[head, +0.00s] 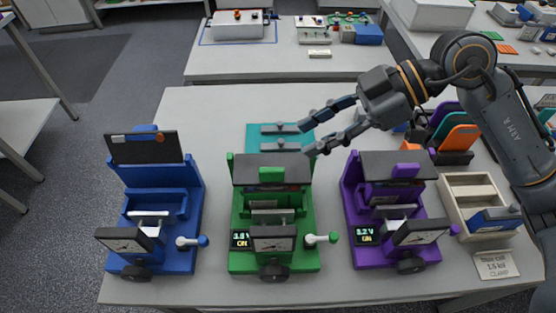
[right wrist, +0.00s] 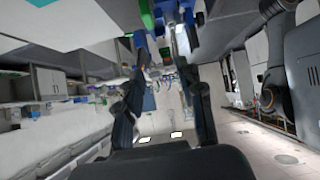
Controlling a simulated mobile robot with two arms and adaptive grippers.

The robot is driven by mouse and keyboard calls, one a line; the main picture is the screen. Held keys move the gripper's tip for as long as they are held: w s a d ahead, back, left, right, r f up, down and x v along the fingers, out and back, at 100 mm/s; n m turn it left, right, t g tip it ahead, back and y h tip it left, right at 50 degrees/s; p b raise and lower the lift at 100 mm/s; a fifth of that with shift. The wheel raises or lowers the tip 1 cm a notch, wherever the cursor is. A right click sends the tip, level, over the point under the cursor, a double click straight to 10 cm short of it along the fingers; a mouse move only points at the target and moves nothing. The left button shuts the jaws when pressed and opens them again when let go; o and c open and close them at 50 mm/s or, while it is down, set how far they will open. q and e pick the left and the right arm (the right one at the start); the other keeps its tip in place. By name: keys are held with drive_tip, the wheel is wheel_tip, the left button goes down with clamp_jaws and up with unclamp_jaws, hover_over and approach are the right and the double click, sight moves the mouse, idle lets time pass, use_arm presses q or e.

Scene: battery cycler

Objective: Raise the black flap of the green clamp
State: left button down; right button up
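The green clamp (head: 237,215) stands at the middle of the table, between a blue and a purple one. A lit display on the clamp reads about 3.8 V ON. My right gripper (head: 305,139) reaches in from the right with its two fingers apart and empty. Its fingertips are near the back right of the flap in the picture; I cannot tell their height above it. The fingers also show apart in the right wrist view (right wrist: 160,28). My left gripper is out of view.
The blue clamp (head: 188,203) has its black flap (head: 145,147) standing up. The purple clamp (head: 350,203) has its flap lowered. A teal plate (head: 258,130) lies behind the green clamp. A wooden tray (head: 449,202) holds a blue cell at the right. The table's back left is clear.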

sight(273, 169)
drive_tip(key=shift+m+h, duration=0.5)
drive_tip(key=shift+h, duration=0.3)
drive_tip(key=x, duration=0.4)
drive_tip(key=d+f+p+x, duration=0.1)
drive_tip(key=x, duration=0.3)
drive_tip(key=w+p+x, duration=0.1)
drive_tip(key=x, duration=0.3)
drive_tip(key=shift+d+f, duration=0.25)
drive_tip(key=shift+d, duration=0.1)
drive_tip(key=shift+a+f, duration=0.35)
drive_tip(key=shift+f, duration=0.1)
clamp_jaws()
